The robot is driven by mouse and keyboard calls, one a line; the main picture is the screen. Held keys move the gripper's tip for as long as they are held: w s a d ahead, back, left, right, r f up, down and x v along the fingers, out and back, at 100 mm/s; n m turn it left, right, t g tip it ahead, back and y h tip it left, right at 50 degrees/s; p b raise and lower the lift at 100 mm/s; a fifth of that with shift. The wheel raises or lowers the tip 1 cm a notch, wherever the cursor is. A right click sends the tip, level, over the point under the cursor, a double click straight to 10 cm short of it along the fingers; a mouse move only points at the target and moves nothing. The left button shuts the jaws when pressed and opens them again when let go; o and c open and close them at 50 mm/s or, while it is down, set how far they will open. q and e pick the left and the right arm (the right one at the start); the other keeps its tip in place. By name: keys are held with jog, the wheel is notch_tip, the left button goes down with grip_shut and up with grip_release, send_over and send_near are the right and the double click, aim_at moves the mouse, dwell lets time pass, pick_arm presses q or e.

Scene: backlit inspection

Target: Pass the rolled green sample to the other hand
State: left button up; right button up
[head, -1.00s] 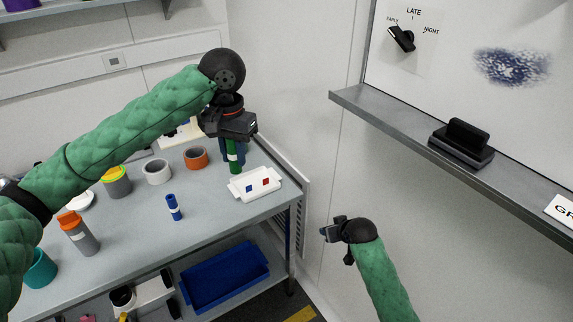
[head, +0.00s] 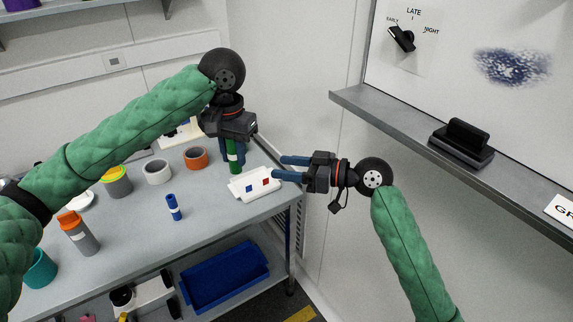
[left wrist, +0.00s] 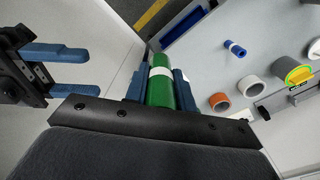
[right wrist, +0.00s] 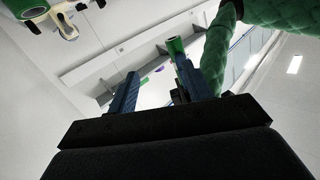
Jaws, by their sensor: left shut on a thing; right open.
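The rolled green sample (head: 234,158) is a green cylinder with a white band. My left gripper (head: 232,150) is shut on it and holds it upright above the table, beside the white tray. The sample also shows between the blue fingers in the left wrist view (left wrist: 160,85). My right gripper (head: 287,168) is open and empty, its blue fingers pointing left toward the sample, with a gap between. It shows at the left of the left wrist view (left wrist: 75,55). In the right wrist view the green sample (right wrist: 177,48) appears beyond the right finger.
A metal ledge (head: 400,126) runs along the right wall.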

jog(key=shift+s+a+r+n+g+y, duration=0.15)
jog(key=shift+s+r+n+g+y, duration=0.15)
jog(key=shift+r+n, duration=0.25)
jog(key=shift+s+a+r+n+g+y, duration=0.2)
jog(key=shift+s+r+n+y, duration=0.2)
jog(key=shift+n, duration=0.25)
jog(key=x, duration=1.1)
jog(key=shift+w+a, duration=0.25)
jog(key=shift+a, duration=0.1)
jog(key=shift+c, duration=0.2)
jog(key=c, duration=1)
pick_arm(q)
jog(key=o, duration=0.9)
jog(key=shift+o, duration=0.7)
pick_arm(e)
jog(key=shift+o, duration=0.3)
pick_arm(q)
jog(key=shift+s+d, duration=0.1)
pick_arm(e)
jog(key=shift+w+f, duration=0.1)
jog(key=shift+c, duration=0.5)
jog(key=shift+d, duration=0.1)
grip_shut()
